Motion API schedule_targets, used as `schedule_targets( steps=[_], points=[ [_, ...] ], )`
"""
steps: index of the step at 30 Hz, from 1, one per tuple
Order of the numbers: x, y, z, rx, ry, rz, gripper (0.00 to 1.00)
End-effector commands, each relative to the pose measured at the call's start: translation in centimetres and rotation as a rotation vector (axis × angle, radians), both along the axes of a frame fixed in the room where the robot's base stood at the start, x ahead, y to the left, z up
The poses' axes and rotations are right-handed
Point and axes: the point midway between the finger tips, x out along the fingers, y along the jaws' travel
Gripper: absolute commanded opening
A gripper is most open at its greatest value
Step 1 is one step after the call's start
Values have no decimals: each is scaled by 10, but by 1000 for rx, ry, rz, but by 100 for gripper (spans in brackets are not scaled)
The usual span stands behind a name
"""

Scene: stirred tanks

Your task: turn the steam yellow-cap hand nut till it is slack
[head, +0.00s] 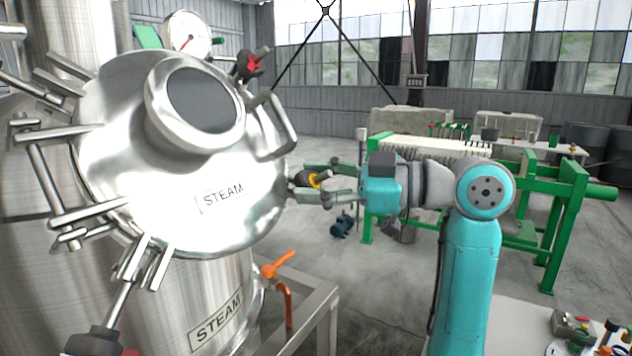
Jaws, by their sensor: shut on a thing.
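The steam tank's round steel lid (150,190) bears a STEAM label and a dark sight glass. The yellow-cap hand nut (314,181) is at the lid's right edge, dark with a yellow ring. My gripper (318,182) comes in from the right with its fingers around the nut, shut on it. The fingers and the nut's small size partly hide its shape and thread, so I cannot tell how tight it sits.
A red-marked nut (250,66) and a lid handle (283,128) are above my gripper. Several clamp arms line the lid's left and lower edges. An orange valve lever (279,264) is below. A green-framed filter press (555,215) stands behind my arm.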

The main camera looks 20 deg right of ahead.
Motion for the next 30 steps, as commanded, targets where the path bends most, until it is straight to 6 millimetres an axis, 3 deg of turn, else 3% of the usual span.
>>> schedule_targets(
  steps=[7, 8, 10, 22, 30],
  points=[
    [0, 0, 0, 0, 1, -1, 13],
    [0, 0, 0, 0, 1, -1, 55],
    [0, 0, 0, 0, 1, -1, 73],
    [-2, -4, 0, 1, 1, -2, 73],
    [-27, -38, 3, 1, 0, -6, 73]
  ],
)
